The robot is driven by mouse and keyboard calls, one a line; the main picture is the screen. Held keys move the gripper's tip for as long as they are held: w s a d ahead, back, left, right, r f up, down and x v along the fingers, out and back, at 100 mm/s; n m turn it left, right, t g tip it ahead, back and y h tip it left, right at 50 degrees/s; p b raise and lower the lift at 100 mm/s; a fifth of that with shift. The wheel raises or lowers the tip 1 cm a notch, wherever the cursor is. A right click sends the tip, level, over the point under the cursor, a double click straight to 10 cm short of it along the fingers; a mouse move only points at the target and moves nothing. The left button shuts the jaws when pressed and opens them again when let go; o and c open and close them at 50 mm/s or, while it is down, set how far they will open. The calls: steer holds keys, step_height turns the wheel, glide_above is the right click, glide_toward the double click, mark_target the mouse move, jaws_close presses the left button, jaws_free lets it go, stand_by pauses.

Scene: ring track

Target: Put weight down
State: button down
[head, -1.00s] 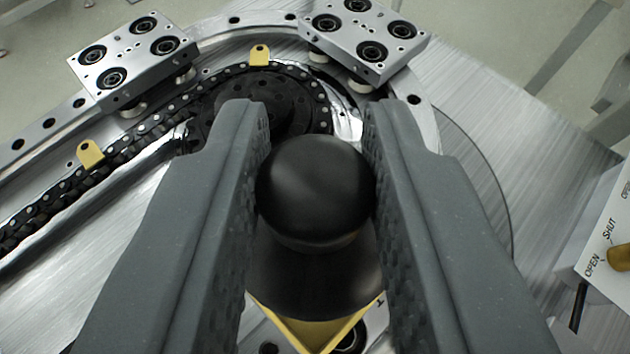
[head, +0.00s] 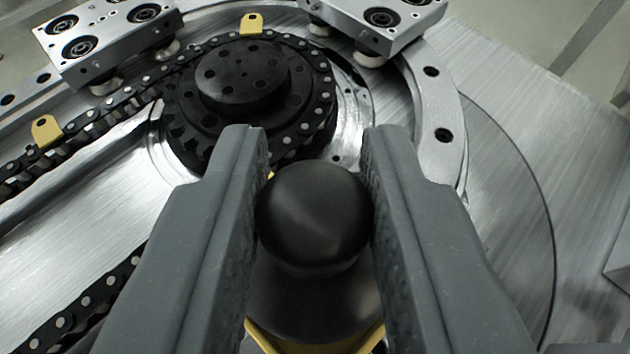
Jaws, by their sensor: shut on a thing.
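The weight (head: 314,302) is a dark rounded body with a black ball knob (head: 314,218) on top. It is in the lower middle of the head view. My gripper (head: 315,160) is shut on the knob, one grey finger on each side. A yellow piece (head: 262,335) shows under or beside the weight's lower part. The weight's underside is hidden, so I cannot tell whether it touches anything below.
A black sprocket (head: 250,85) with a chain (head: 310,55) stands beyond my fingertips. Two metal carriages with rollers, one left (head: 105,40) and one right (head: 375,25), sit on the curved rail (head: 440,115). Bare metal plate (head: 530,120) lies to the right.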

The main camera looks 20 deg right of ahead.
steer(key=shift+d+f+b, duration=0.1)
steer(key=shift+f+b, duration=0.45)
steer(key=shift+f, duration=0.4)
steer(key=shift+r, duration=0.1)
steer(key=c, duration=1.2)
jaws_free()
steer(key=shift+s+b, duration=0.15)
steer(key=shift+b, duration=0.25)
